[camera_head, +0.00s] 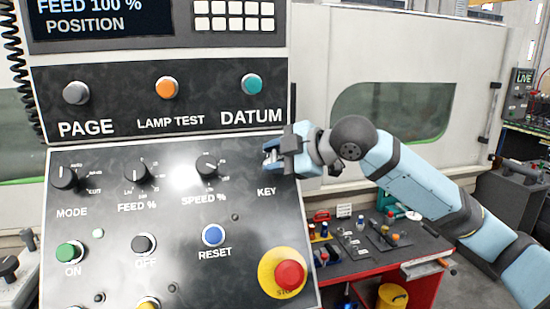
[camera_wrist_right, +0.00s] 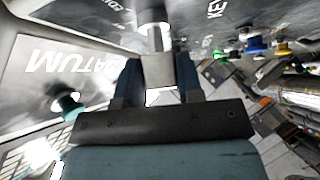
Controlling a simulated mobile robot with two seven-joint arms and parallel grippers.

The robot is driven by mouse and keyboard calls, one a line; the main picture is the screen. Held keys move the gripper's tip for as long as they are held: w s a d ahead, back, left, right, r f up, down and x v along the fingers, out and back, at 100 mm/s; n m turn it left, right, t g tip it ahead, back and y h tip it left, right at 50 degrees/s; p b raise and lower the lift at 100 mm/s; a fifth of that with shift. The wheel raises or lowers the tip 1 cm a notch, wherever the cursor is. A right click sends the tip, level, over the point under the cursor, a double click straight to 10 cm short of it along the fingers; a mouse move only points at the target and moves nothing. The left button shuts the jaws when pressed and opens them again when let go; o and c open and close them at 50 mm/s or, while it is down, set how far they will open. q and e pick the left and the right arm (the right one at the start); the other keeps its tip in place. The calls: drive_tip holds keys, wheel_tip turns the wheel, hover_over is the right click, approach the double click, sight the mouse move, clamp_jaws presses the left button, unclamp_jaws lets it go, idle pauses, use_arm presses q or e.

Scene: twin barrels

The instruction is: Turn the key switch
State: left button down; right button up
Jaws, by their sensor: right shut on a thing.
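The key switch (camera_wrist_right: 154,37) shows in the right wrist view as a silver cylinder standing out from the dark panel, with a flat metal key (camera_wrist_right: 158,72) in line with it. My right gripper (camera_head: 270,156) is at the panel's right side, just above the KEY label. In the right wrist view, the fingers of my right gripper stand on either side of the key and are shut on it. In the head view, the gripper hides most of the switch. My left gripper is not in view.
The control panel (camera_head: 195,262) carries several knobs and buttons. The SPEED knob (camera_head: 207,166) is left of the gripper, and the red stop button (camera_head: 289,274) is below it. A red workbench (camera_head: 375,290) with tools stands behind at right.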

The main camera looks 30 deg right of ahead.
drive_tip(key=shift+n+g, duration=0.5)
drive_tip(key=shift+n, duration=0.4)
drive_tip(key=o, duration=0.9)
drive_tip(key=shift+w, duration=0.1)
drive_tip(key=shift+o, duration=0.2)
drive_tip(key=b+v, duration=0.3)
drive_tip(key=v, duration=1)
drive_tip(key=shift+d+r, duration=0.2)
drive_tip(key=shift+r, duration=0.1)
